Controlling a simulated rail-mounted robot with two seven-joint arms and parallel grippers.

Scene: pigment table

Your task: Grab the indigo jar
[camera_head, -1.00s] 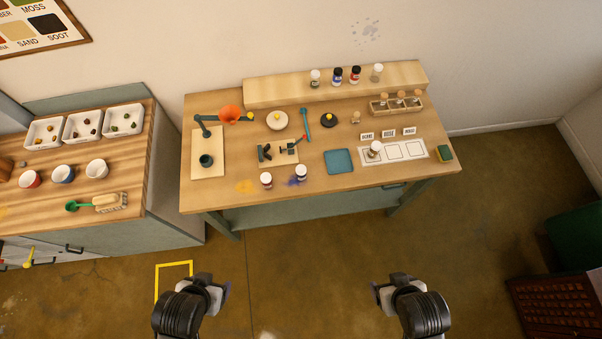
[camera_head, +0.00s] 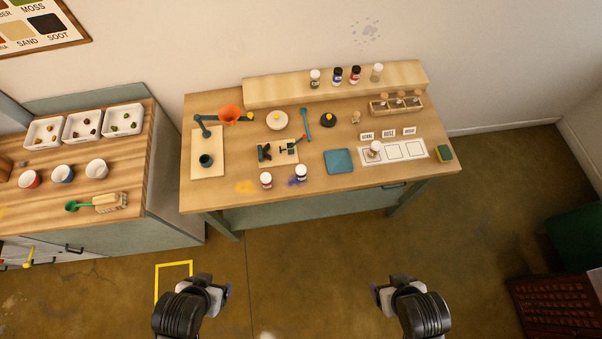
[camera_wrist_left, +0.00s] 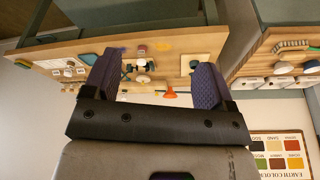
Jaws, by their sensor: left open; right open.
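A white-capped jar with a dark blue-purple label (camera_head: 301,174) stands upright near the table's front edge, beside a purple-blue stain; its colour fits indigo. A similar jar with a red-brown label (camera_head: 266,180) stands to its left. A blue-labelled, dark-capped jar (camera_head: 337,76) stands on the raised shelf; label words are too small to read. My left gripper (camera_head: 222,290) is open and empty, over the floor in front of the table; its spread fingers (camera_wrist_left: 153,80) show in the left wrist view. My right gripper (camera_head: 379,293) is open, also away from the table.
The wooden table (camera_head: 230,196) holds an orange funnel (camera_head: 229,114) on a stand, a blue square pad (camera_head: 339,161) and a white sheet (camera_head: 415,149) with a jar on it. A side counter (camera_head: 130,174) with trays and cups stands left. Floor between grippers and table is clear.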

